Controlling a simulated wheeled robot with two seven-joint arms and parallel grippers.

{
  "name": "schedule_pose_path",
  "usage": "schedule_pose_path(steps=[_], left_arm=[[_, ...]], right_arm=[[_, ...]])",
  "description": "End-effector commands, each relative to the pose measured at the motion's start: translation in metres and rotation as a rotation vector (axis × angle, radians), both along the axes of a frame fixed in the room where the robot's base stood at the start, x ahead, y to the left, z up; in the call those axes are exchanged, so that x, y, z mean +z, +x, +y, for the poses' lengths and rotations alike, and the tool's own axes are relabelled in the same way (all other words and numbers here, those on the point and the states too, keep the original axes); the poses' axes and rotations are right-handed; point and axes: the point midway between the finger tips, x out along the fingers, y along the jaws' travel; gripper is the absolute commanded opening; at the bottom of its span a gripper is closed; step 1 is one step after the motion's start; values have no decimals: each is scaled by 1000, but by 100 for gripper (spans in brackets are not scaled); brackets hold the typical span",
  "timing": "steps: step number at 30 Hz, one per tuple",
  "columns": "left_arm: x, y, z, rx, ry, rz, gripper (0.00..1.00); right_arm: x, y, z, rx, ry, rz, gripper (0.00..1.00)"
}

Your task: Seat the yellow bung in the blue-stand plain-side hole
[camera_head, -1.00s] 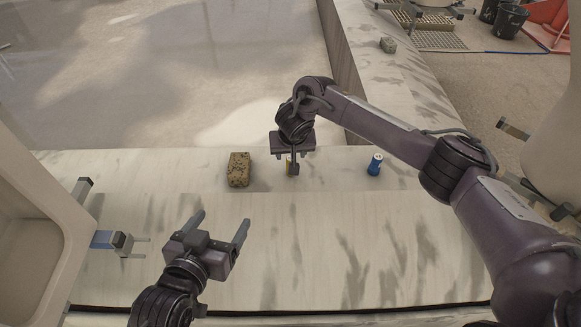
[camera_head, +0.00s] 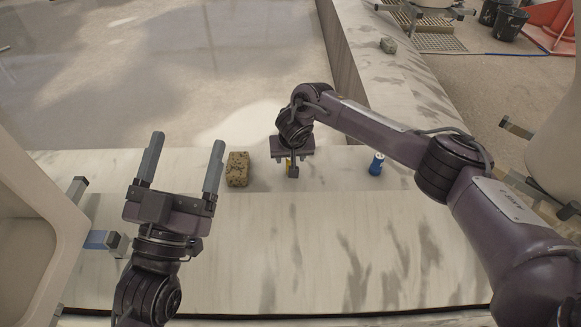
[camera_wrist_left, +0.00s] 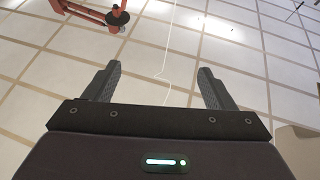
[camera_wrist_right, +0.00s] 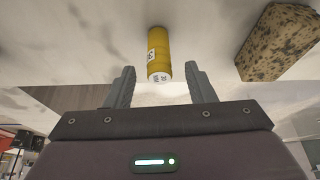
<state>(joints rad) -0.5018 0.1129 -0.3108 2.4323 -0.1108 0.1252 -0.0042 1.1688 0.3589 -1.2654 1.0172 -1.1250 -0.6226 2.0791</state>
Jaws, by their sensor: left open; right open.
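The yellow bung (camera_wrist_right: 158,52) stands between the two open fingers of my right gripper (camera_wrist_right: 160,82) in the right wrist view. The view does not show whether the fingers touch it. In the head view only a bit of the yellow bung (camera_head: 288,161) shows behind my right gripper (camera_head: 291,168), low over the pale ledge. My left gripper (camera_head: 187,141) is open and empty at the left, raised and pointing away from me. The left wrist view shows nothing between its fingers (camera_wrist_left: 161,80). I cannot make out a blue stand or its holes in any view.
A speckled brown block (camera_head: 238,169) sits on the pale ledge (camera_head: 330,225) left of my right gripper. A small blue cylinder (camera_head: 376,163) stands to its right. A grey block (camera_head: 388,45) lies farther back. A large beige container (camera_head: 60,215) borders the left.

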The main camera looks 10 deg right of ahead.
Motion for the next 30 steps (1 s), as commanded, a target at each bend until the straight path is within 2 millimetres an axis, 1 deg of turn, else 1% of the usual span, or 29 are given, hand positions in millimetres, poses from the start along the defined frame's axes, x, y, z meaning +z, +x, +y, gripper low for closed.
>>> schedule_pose_path(steps=[3, 6, 9, 13, 19, 20, 30], left_arm=[[23, -9, 5, 2, -47, -117, 78], [40, -17, 9, 3, -80, -200, 78], [51, -24, 12, 4, -105, -259, 78], [57, -28, 14, 4, -119, -292, 78], [58, -29, 14, 4, -119, -295, 78], [58, -29, 14, 4, -119, -295, 78], [58, -28, 14, 4, -118, -293, 78]], right_arm=[[-8, 3, 0, 0, -1, 0, 49], [-12, 4, -1, 0, -2, 0, 49], [-15, 6, -1, 0, -1, 0, 49], [-16, 6, -1, 1, 0, 0, 49], [-15, 6, -1, 1, 0, -1, 49], [-15, 6, -1, 1, 0, -1, 48], [-15, 6, -1, 0, -1, -1, 4]])
